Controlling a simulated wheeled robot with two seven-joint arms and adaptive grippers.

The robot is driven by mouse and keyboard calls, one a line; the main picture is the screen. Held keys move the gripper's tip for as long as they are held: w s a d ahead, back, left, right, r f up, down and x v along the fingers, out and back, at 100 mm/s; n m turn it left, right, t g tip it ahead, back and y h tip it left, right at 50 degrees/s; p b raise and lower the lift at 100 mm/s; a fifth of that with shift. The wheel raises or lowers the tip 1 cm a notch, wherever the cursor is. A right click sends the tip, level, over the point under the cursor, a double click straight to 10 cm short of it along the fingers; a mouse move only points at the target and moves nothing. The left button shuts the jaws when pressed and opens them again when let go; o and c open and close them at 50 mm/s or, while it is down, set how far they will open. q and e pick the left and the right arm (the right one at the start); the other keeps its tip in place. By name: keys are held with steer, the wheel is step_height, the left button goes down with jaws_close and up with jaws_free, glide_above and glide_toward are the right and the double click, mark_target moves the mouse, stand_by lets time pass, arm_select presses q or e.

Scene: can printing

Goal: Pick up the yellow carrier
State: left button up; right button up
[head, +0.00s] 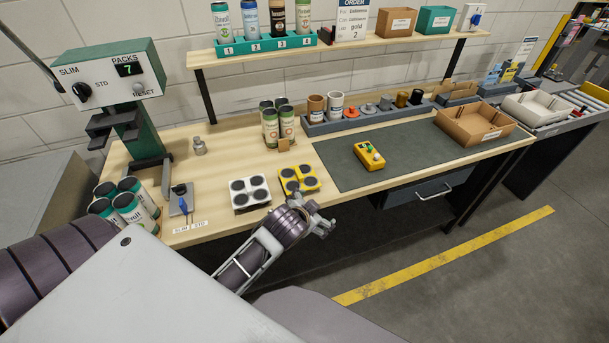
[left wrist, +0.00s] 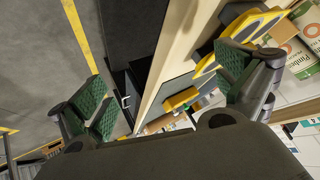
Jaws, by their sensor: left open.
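The yellow carrier (head: 298,180), with dark round holes, lies flat on the wooden bench near its front edge. In the left wrist view the yellow carrier (left wrist: 250,24) shows at the upper right, partly behind a finger. My left gripper (head: 322,222) is just in front of the bench edge, nearer to me than the carrier and slightly to its right. In the left wrist view its green-padded fingers (left wrist: 168,95) are wide apart with nothing held between them. My right gripper is not in view.
A white carrier (head: 249,193) lies just left of the yellow one. Behind them stand several green-and-white cans (head: 278,123). A yellow box with buttons (head: 369,156) is on the dark mat (head: 410,140). More cans (head: 128,203) and a green machine (head: 110,72) are at the left.

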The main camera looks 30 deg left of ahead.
arm_select(q)
steer(key=w+d+r+m+t+h, duration=0.2)
steer(key=w+d+r+m+t, duration=0.15)
steer(key=r, duration=0.35)
steer(key=w+d+r+m+t+h, duration=0.1)
steer(key=w+d+r+m+t, duration=0.15)
steer(key=w+r, duration=0.35)
steer(key=w+d+r+m+t+h, duration=0.2)
steer(key=w+r+t, duration=0.1)
steer(key=r, duration=0.5)
steer(key=s+d+r+m+g+h, duration=0.35)
steer(key=d+r+m+h, duration=0.45)
steer(key=d+m+h, duration=0.7)
step_height(320, 180, down, 4)
steer(key=s+m+g+y, duration=0.1)
steer(key=s+m+g, duration=0.1)
steer(key=m+g, duration=0.95)
steer(key=a+f+m+g+y, duration=0.3)
steer(key=a+f+m+y, duration=0.45)
steer(key=a+f, duration=0.3)
steer(key=w+a+n+y, duration=0.1)
steer(key=w+a+y, duration=0.2)
steer(key=a+y, duration=0.7)
steer(key=a, duration=1.3)
steer(key=shift+a+n, duration=0.35)
steer(key=shift+n, duration=0.05)
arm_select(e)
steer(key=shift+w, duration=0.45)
